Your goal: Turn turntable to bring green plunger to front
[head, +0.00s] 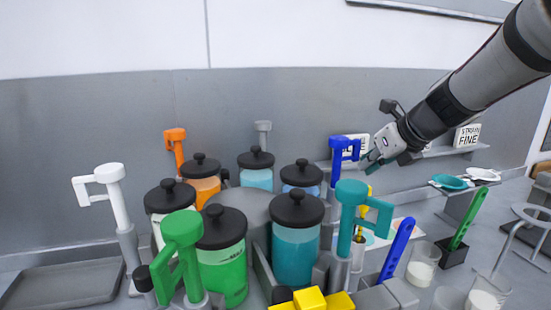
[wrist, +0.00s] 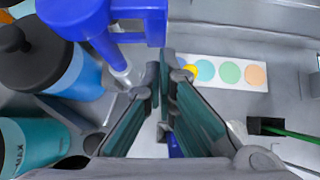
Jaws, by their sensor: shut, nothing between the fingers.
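The grey turntable (head: 247,206) carries several black-lidded jars. The green plunger (head: 182,250), with an angular handle, stands at the front left, beside the green-filled jar (head: 224,268). The teal plunger (head: 349,208) stands at the front right, near the teal jar (head: 295,256). The blue plunger (head: 340,149) is at the back right. My gripper (head: 371,162) is shut and empty, just right of the blue plunger. In the wrist view, my fingertips (wrist: 166,62) are together, beside the blue plunger's handle (wrist: 138,9); I cannot tell whether they touch it.
The orange plunger (head: 175,142) is at the back. Yellow blocks (head: 310,298), a blue-handled tool (head: 398,248) and cups (head: 421,268) crowd the front right. A card with coloured dots (wrist: 229,73) lies below my gripper.

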